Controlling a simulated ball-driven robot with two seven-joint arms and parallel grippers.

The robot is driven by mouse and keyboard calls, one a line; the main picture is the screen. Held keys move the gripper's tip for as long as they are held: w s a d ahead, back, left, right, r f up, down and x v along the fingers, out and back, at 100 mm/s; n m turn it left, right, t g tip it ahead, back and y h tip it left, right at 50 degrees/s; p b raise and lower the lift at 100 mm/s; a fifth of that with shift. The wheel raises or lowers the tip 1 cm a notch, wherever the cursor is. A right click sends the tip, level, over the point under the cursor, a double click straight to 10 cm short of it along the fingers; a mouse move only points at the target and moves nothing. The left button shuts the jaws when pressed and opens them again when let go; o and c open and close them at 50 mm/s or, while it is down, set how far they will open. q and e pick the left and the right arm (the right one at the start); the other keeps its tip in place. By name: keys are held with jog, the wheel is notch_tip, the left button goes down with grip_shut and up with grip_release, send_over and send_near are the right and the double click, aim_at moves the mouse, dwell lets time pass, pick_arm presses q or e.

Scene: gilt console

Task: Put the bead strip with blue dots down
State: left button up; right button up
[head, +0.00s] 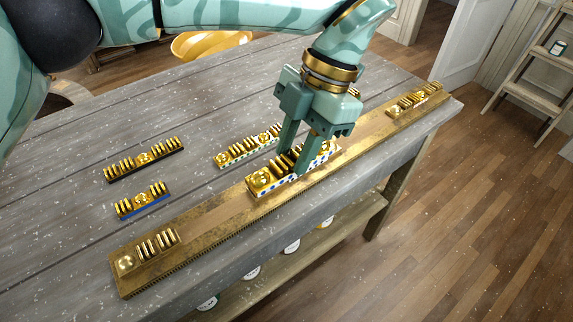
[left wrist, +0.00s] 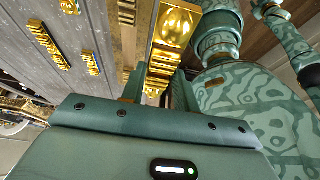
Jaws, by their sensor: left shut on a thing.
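My left gripper (head: 294,164) is shut on a gold bead strip with blue dots (head: 262,183) along its pale side. The strip lies lengthwise over the bare middle stretch of the long gilt rail (head: 205,233), roughly in line with it. I cannot tell whether it touches the rail or hangs just above it. The fingers hide part of the strip's middle. The left wrist view shows the held strip's gold top (left wrist: 175,27) beyond the fingers. My right gripper is not in view.
On the grey table (head: 60,200) lie a black-edged strip (head: 145,159), a blue-edged strip (head: 143,200) and a pattern-edged strip (head: 240,152) behind the held one. Gold bead pieces sit at the rail's near left end (head: 148,250) and far right end (head: 413,101). The rail runs along the table's front edge.

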pick_arm(q)
jog(key=shift+s+a+f, duration=0.1)
jog(key=shift+a, duration=0.3)
jog(key=a+f, duration=0.2)
jog(key=a, duration=0.2)
jog(key=a+f+b, duration=0.1)
jog(key=a+f, duration=0.2)
jog(key=a, duration=0.1)
jog(key=a+f+b, duration=0.1)
jog(key=a+f, duration=0.2)
jog(key=a, duration=0.1)
jog(key=shift+s+f, duration=0.2)
jog(key=shift+s, duration=0.1)
jog(key=shift+a+f+b, duration=0.3)
jog(key=shift+a+f, duration=0.1)
jog(key=f, duration=0.1)
jog(key=f+b, duration=0.1)
jog(key=f, duration=0.1)
jog(key=shift+a+f, duration=0.3)
jog(key=shift+f, duration=0.05)
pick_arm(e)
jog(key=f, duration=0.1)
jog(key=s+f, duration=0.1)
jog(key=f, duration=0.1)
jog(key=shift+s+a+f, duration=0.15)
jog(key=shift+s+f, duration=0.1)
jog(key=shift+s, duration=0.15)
pick_arm(q)
jog(key=shift+f, duration=0.1)
jog(key=o, duration=1)
